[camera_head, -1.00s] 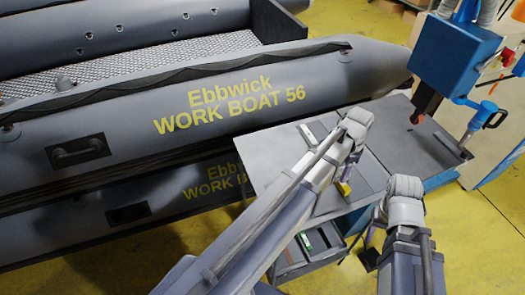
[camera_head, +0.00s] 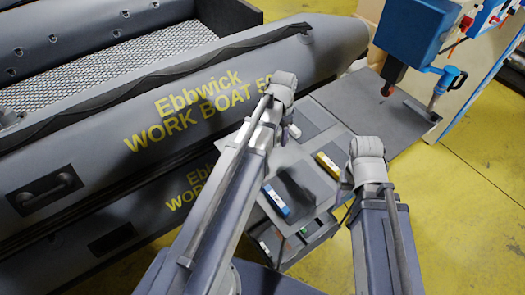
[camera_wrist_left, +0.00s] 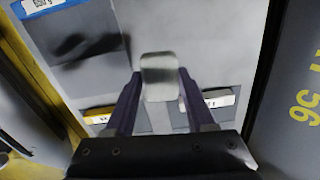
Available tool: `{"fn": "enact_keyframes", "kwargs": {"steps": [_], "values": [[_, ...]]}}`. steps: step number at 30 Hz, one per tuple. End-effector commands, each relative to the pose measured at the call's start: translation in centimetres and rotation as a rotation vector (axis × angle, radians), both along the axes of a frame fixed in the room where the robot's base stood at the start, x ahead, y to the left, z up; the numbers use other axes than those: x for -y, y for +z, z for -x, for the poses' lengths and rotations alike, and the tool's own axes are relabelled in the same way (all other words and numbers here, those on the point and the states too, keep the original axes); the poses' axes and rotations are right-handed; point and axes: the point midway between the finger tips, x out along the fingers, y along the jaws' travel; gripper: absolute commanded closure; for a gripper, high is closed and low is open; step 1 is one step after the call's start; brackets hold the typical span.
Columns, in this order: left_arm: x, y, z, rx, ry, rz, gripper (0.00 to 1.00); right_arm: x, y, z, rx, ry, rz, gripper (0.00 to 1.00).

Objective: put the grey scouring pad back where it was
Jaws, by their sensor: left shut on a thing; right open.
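In the left wrist view, my left gripper (camera_wrist_left: 159,90) is shut on a light grey pad (camera_wrist_left: 158,66), held between its fingertips above the bench top. In the head view my left wrist (camera_head: 283,88) is over the boat-side edge of the bench; its fingers and the pad are hidden there. My right gripper (camera_head: 347,185) is open near the bench's front edge, its fingers mostly hidden by my arm. A dark grey square (camera_wrist_left: 90,32) lies flat on the bench, left of the pad in the wrist view.
On the bench are a blue-sided block (camera_head: 276,201), a yellow-sided block (camera_head: 328,164) and a white-labelled piece (camera_head: 294,131). A grey boat (camera_head: 150,105) borders the bench at left. A blue machine (camera_head: 415,28) stands beyond it. The bench's far end (camera_head: 375,108) is mostly clear.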

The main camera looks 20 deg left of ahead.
Motion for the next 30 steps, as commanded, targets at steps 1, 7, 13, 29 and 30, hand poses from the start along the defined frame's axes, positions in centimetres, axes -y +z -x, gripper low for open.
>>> {"fn": "enact_keyframes", "kwargs": {"steps": [1, 7, 13, 29, 30], "values": [[-1.7, 0.9, 0.6, 0.000, 0.031, 0.000, 0.97, 0.0, 0.9, 0.0, 0.000, 0.000, 0.000, 0.33], [-5.1, 1.6, 1.6, -0.001, 0.090, -0.001, 0.97, 0.0, 1.6, 0.0, 0.000, 0.001, 0.000, 0.33], [-5.4, 1.3, 1.7, -0.001, 0.096, -0.001, 0.97, 0.0, 1.3, 0.0, 0.000, 0.001, 0.000, 0.33], [-5.3, -4.9, 1.6, -0.001, 0.095, -0.001, 0.97, 0.0, -4.9, 0.0, 0.000, -0.001, 0.000, 0.33], [-5.3, -4.9, 1.6, -0.001, 0.095, -0.001, 0.97, 0.0, -4.9, 0.0, 0.000, -0.001, 0.000, 0.33]]}}
